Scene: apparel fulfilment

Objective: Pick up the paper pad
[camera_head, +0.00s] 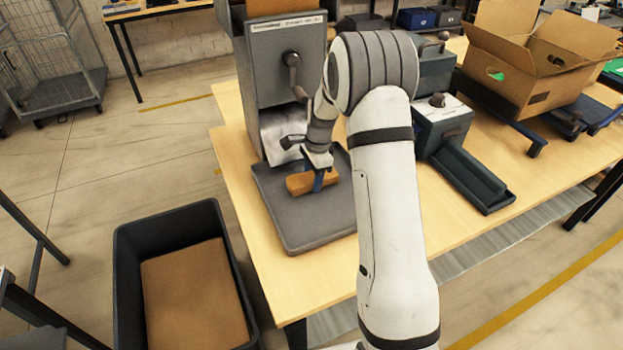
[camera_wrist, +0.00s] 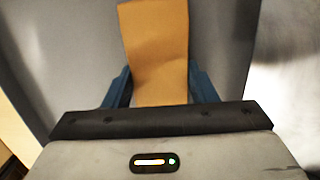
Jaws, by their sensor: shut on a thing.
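The paper pad (camera_head: 298,184) is a brown-orange block over the dark grey base plate (camera_head: 308,222) of a grey machine on the wooden table. My gripper (camera_head: 322,180) comes down on it from above, with its blue fingers around it. In the wrist view the pad (camera_wrist: 158,50) stretches away between the two blue fingers of my gripper (camera_wrist: 160,88), which are shut on its sides. I cannot tell whether the pad touches the plate. Part of the pad is hidden behind a finger in the head view.
The tall grey machine (camera_head: 286,80) with a crank stands right behind the pad. A smaller grey device (camera_head: 440,120) and an open cardboard box (camera_head: 540,60) are on the table to the right. A black bin (camera_head: 128,262) with brown cardboard inside stands on the floor at left.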

